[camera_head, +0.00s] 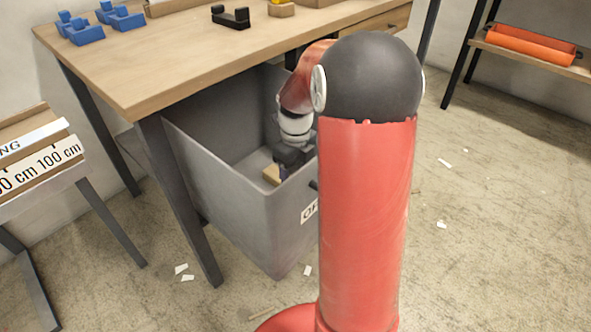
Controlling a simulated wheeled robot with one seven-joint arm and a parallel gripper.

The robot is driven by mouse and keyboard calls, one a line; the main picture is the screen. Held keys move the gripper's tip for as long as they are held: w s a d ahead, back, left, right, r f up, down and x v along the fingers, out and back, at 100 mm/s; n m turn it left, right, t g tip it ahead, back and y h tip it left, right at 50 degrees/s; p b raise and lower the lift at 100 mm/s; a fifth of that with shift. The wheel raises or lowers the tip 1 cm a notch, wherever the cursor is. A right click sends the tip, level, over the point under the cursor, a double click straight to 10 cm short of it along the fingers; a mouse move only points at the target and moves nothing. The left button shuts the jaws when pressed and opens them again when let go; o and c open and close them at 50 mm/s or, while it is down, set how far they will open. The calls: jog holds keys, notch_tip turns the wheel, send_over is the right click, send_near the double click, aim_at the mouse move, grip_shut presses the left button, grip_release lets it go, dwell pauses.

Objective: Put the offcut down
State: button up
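A small pale wooden offcut (271,175) shows inside the grey bin (185,150) under the workbench. My gripper (282,170) reaches down into the bin, right beside the offcut.
The wooden workbench (170,65) stands over the bin, carrying blue fixtures (80,30) and a black fixture (231,17). A length-marked rack (40,165) stands at left. An orange piece (530,45) lies on a shelf at right. White scraps (181,268) litter the floor.

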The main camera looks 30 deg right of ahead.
notch_tip(320, 180, up, 13)
jog(key=p, duration=0.3)
jog(key=shift+r, duration=0.1)
dwell(0.5)
jog(key=s+a+r+n+t+p, duration=0.1)
jog(key=s+a+r+n, duration=0.3)
jog(key=n, duration=0.6)
jog(key=s+a+r+n+t+p, duration=0.2)
jog(key=s+a+r+n+p, duration=0.2)
jog(key=s+n, duration=0.5)
jog(key=s+a+r+n+t+p, duration=0.2)
jog(key=s+a+r+n+p, duration=0.1)
jog(key=n, duration=0.8)
jog(key=shift+s+a+r, duration=0.25)
jog(key=shift+s+a, duration=0.15)
jog(key=shift+s, duration=0.2)
jog(key=shift+s+a+r, duration=0.25)
jog(key=shift+s+a, duration=0.15)
jog(key=shift+s, duration=0.15)
jog(key=shift+s+a+r, duration=0.25)
jog(key=shift+s+a, duration=0.15)
jog(key=shift+s, duration=0.2)
jog(key=shift+s+a+f+n+t, duration=0.15)
jog(key=shift+s+n+t, duration=0.2)
jog(key=shift+n, duration=0.65)
